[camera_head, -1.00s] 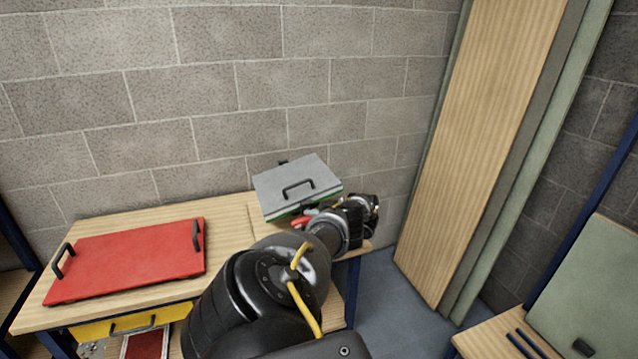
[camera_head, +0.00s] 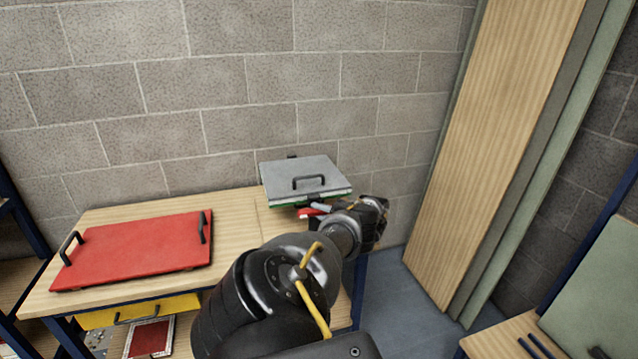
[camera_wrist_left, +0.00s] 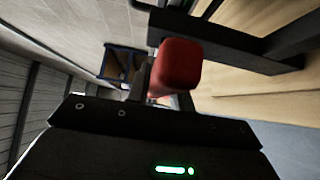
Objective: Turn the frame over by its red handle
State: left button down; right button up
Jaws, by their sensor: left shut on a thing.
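The frame (camera_head: 304,176) is a flat grey panel with a black handle on top and a green edge below, at the bench's back right in the head view. The red handle (camera_head: 309,213) sticks out at its near side; its red end fills the middle of the left wrist view (camera_wrist_left: 176,68). My left gripper (camera_head: 324,208) is shut on the red handle. My arm hides part of the frame's near side, and I cannot tell whether the frame rests flat. My right gripper is not in view.
A red board (camera_head: 140,250) with two black handles lies on the wooden bench (camera_head: 235,221). A yellow drawer (camera_head: 140,311) is below. A block wall (camera_head: 230,90) stands close behind; tall boards (camera_head: 500,140) lean at right.

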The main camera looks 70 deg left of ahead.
pick_arm(q)
jog(key=shift+s, duration=0.1)
jog(key=c, duration=1.2)
grip_release()
jog(key=shift+c, duration=0.2)
jog(key=b+v, duration=0.1)
jog(key=v, duration=1)
